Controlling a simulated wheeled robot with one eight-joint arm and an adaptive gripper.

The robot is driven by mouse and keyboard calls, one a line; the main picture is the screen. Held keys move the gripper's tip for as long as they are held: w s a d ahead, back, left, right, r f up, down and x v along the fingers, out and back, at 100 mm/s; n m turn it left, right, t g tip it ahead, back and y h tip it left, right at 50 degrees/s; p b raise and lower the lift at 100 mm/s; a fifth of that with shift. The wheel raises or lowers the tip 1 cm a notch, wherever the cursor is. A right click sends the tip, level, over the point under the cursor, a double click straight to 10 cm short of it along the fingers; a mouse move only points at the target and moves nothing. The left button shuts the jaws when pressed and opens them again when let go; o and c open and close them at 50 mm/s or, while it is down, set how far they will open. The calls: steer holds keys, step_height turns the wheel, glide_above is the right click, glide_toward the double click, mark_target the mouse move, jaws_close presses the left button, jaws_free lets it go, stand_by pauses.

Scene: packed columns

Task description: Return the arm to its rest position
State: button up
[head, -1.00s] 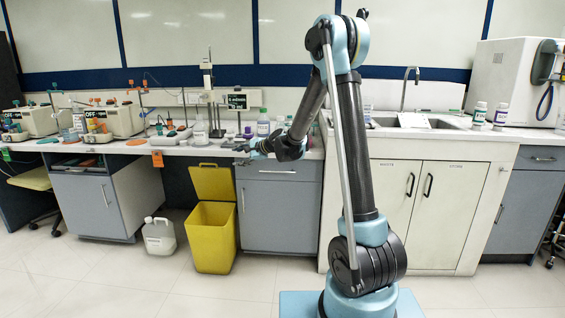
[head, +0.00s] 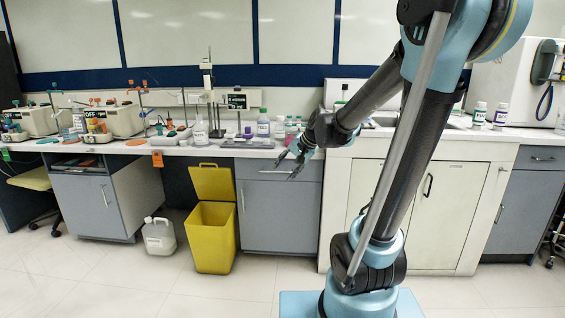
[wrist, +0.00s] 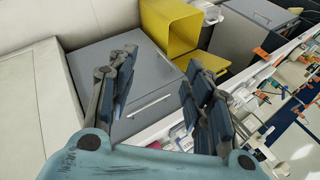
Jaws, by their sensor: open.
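My gripper (head: 291,163) is in the head view in front of the bench edge, left of the sink cabinet, with its fingers pointing down and left. In the wrist view my gripper (wrist: 150,95) shows its two fingers wide apart with nothing between them. Behind the gap lies the grey drawer cabinet (wrist: 150,70). My arm leans to the left from its base, with its elbow high at the top right of the head view.
The bench (head: 180,148) carries bottles, a tray and instruments. A yellow bin (head: 214,235) with its lid raised and a white jug (head: 158,236) stand on the floor. The sink cabinet (head: 460,195) is behind my arm. The floor in front is clear.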

steer(key=s+d+f+n+g+h, duration=0.1)
steer(key=s+d+f+h, duration=0.1)
steer(key=s+d, duration=0.3)
steer(key=s+d+f+n+h, duration=0.2)
steer(key=s+d+f, duration=0.2)
steer(key=s, duration=0.8)
steer(key=s+d+f+n+g+h, duration=0.1)
steer(key=s+d+f, duration=0.3)
steer(key=s+d, duration=0.4)
steer(key=shift+s+d+n+g+h, duration=0.3)
steer(key=shift+s+n+h, duration=0.1)
steer(key=shift+n, duration=0.1)
steer(key=shift+w+a+f, duration=0.1)
steer(key=shift+w+f, duration=0.1)
steer(key=shift+w, duration=0.3)
steer(key=shift+c, duration=0.2)
